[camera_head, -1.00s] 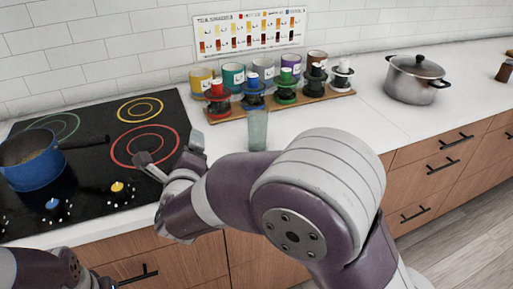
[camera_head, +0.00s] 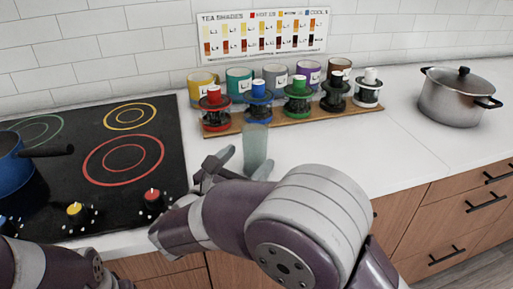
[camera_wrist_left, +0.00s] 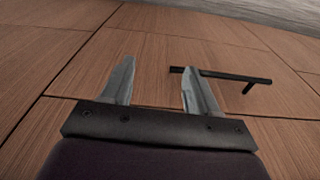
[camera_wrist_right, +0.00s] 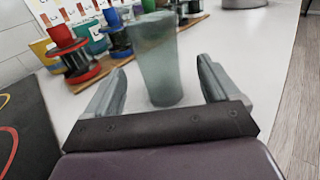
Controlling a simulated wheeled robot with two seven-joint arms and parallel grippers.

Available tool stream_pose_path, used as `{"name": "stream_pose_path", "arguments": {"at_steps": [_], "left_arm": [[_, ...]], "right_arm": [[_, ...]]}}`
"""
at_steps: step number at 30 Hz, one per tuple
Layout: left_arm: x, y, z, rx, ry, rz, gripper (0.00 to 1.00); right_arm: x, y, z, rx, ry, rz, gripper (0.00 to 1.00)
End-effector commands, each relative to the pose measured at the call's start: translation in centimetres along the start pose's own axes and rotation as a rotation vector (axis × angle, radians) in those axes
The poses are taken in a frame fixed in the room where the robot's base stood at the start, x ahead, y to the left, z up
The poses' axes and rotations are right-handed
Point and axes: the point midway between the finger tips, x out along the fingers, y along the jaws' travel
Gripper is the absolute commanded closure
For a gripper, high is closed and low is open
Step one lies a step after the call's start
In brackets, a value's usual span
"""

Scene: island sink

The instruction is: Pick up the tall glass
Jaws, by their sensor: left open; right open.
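The tall glass (camera_head: 255,146) is a greenish, see-through tumbler standing upright on the white counter, right of the stove. My right gripper (camera_head: 245,164) is open beside it, low on the near side, with its fingers pointing at the glass. In the right wrist view the glass (camera_wrist_right: 158,62) stands just ahead, between the lines of the two open fingers (camera_wrist_right: 164,85). The fingers are not closed on it. My left gripper (camera_wrist_left: 158,85) is open and empty in front of the wooden cabinet fronts; in the head view only part of its arm shows at the bottom left.
The black cooktop (camera_head: 95,215) with a blue pot (camera_head: 12,172) is at left. A steel pot (camera_head: 452,100) stands at right. The counter right of the glass is clear.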

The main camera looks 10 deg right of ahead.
Motion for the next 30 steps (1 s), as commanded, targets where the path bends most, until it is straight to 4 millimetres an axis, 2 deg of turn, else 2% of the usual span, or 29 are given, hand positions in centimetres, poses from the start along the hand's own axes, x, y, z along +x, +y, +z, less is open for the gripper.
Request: {"name": "stream_pose_path", "arguments": {"at_steps": [3,6,14,15,17,18,20,21,30], "left_arm": [[-0.4,0.0,0.0,0.0,0.0,0.0,0.4],[-0.4,0.0,0.0,0.0,0.0,0.0,0.4],[-0.4,0.0,0.0,0.0,0.0,0.0,0.4],[-0.4,0.0,0.0,0.0,0.0,0.0,0.4],[-0.4,0.0,0.0,0.0,0.0,0.0,0.4],[-0.4,0.0,0.0,0.0,0.0,0.0,0.4],[-0.4,0.0,0.0,0.0,0.0,0.0,0.4],[-0.4,0.0,0.0,0.0,0.0,0.0,0.4],[-0.4,0.0,0.0,0.0,0.0,0.0,0.4]], "right_arm": [[2.4,0.1,0.1,-0.002,0.001,-0.005,0.12],[3.9,0.1,0.0,-0.001,0.001,-0.003,0.12],[4.5,0.1,0.0,-0.002,0.0,0.001,0.12],[4.5,0.1,0.0,-0.001,0.0,0.001,0.18],[4.5,0.1,0.0,-0.001,0.0,0.001,0.38],[4.5,0.1,0.0,-0.001,0.0,0.001,0.51],[4.5,0.1,0.0,-0.001,0.001,0.001,0.7],[4.5,0.1,0.0,-0.002,0.001,0.001,0.73],[4.5,0.1,0.1,-0.001,0.0,0.001,0.73]]}}
